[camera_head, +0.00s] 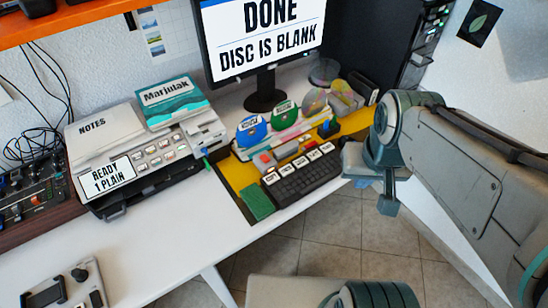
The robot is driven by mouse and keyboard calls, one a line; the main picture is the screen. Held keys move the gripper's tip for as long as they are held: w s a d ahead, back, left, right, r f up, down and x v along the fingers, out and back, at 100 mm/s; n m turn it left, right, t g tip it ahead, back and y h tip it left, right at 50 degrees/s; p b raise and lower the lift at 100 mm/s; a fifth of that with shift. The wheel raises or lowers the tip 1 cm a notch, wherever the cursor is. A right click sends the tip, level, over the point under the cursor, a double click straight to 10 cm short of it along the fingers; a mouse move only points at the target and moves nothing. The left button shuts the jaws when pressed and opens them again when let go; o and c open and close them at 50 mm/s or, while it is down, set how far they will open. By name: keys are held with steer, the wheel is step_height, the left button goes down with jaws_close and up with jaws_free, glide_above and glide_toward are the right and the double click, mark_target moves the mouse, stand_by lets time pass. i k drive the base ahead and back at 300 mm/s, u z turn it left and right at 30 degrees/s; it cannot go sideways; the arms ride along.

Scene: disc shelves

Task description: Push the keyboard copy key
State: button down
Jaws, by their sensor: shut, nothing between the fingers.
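The black keyboard (308,180) lies on the desk at the right of centre, near the front edge. A row of large white labelled keys (300,161) runs along its back side. Their labels are too small to read, so I cannot tell which one is the copy key. My gripper (388,205) hangs to the right of the keyboard, apart from it, beyond the desk's front edge. It is shut and empty. Part of my arm's end comes close to the keyboard's right end in the picture.
A monitor (262,40) reads "DONE DISC IS BLANK". Discs in a rack (285,130) stand behind the keyboard. A green pad (257,202) lies at its left. A printer (145,150) reading "READY 1 PLAIN" stands further left.

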mark_target(269, 179)
steer(key=k, duration=0.15)
steer(key=z, duration=1.8)
steer(key=k, duration=1.05)
steer(key=u, duration=1.95)
steer(key=i, duration=0.5)
steer(key=z, duration=0.05)
